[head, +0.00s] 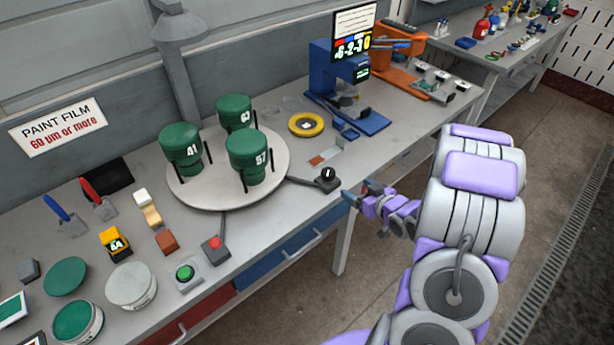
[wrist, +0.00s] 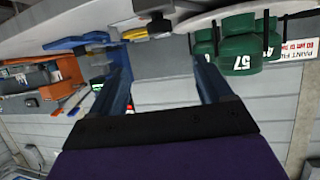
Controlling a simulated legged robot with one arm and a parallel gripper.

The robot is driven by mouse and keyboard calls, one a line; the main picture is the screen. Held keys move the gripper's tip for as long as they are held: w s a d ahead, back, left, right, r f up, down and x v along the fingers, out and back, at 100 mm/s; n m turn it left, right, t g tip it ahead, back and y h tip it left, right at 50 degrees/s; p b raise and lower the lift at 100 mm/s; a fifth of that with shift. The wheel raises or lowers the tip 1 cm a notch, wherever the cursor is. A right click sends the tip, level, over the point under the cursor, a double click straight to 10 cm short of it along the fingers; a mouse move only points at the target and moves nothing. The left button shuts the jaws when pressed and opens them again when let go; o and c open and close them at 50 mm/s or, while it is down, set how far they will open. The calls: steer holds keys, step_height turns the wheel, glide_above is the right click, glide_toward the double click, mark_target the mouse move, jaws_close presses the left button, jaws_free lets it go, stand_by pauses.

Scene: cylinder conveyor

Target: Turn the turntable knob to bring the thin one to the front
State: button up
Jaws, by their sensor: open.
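The round pale turntable (head: 222,196) stands on the grey bench and bears three green cylinders. They are marked 41 (head: 181,146), 63 (head: 234,113) (the number is hard to read) and 57 (head: 247,158); 57 is nearest the bench's front edge. A black knob (head: 327,179) with a white mark sits near that edge, joined to the turntable by a dark bar. My gripper (head: 361,190) is open and empty, right of the knob and apart from it. In the wrist view my gripper's fingers (wrist: 160,82) are spread, and the 57 cylinder (wrist: 242,52) shows at the right.
A red button (head: 215,243) and a green button (head: 185,273) stand at the front edge. A blue machine (head: 345,85) with a display stands right of a yellow ring (head: 306,124). A wall sign (head: 58,128) reads "PAINT FILM 60 µm or more". The floor beside the bench is clear.

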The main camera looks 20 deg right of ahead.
mark_target(331, 174)
steer(key=b+x, duration=0.3)
steer(key=x, duration=1.4)
steer(key=shift+w+f, duration=0.1)
steer(key=shift+f, duration=0.1)
